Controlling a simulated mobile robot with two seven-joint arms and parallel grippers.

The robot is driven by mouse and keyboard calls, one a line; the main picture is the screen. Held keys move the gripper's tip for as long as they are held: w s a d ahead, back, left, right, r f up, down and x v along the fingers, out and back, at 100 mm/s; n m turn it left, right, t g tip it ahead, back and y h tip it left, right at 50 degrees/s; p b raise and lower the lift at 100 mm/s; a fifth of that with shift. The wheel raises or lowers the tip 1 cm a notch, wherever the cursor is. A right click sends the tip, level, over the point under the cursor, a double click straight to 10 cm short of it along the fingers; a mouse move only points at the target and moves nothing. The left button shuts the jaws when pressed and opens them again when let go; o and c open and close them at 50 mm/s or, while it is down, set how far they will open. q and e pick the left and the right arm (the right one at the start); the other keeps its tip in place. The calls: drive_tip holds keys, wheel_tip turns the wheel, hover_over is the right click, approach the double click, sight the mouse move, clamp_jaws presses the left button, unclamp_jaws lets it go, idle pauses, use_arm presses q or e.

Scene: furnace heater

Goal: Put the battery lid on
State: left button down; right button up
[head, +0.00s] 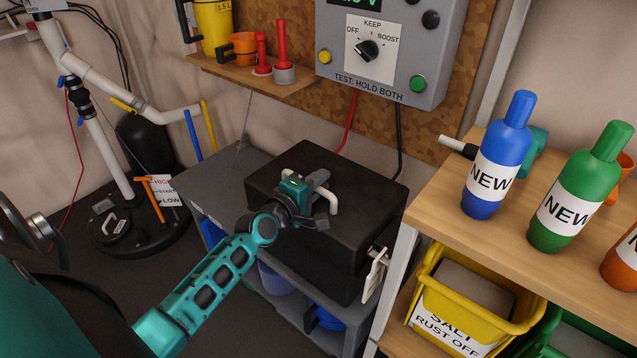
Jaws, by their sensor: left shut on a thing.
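The battery lid (372,187) is the black top of a large dark box on the grey shelf unit. It has a pale handle (331,203) on its upper face. My left gripper (318,188) reaches in from the lower left and is shut on this handle, hiding part of it. The lid lies roughly level over the box body. I cannot make out a seam, so I cannot tell whether the lid touches the body all round. A white latch or tag (375,275) hangs at the box's right side. My right gripper is not in view.
A grey control box (392,50) with a dial hangs behind, its red and black cables running down behind the dark box. A wooden shelf (455,218) with blue and green bottles stands close on the right. A sump cover (135,230) with pipes is at left.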

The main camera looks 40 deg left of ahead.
use_arm(q)
drive_tip(key=c, duration=0.9)
unclamp_jaws()
drive_tip(key=shift+s+f, duration=0.1)
drive_tip(key=shift+f, duration=0.15)
drive_tip(key=shift+s+r+p, duration=0.1)
drive_tip(key=shift+s+r, duration=0.3)
drive_tip(key=shift+s, duration=1.7)
drive_tip(key=shift+s+r+p, duration=0.1)
drive_tip(key=shift+s+r, duration=0.25)
drive_tip(key=shift+s, duration=1.75)
drive_tip(key=shift+s+r+p, duration=0.1)
drive_tip(key=shift+s+r, duration=0.3)
drive_tip(key=shift+s, duration=1.7)
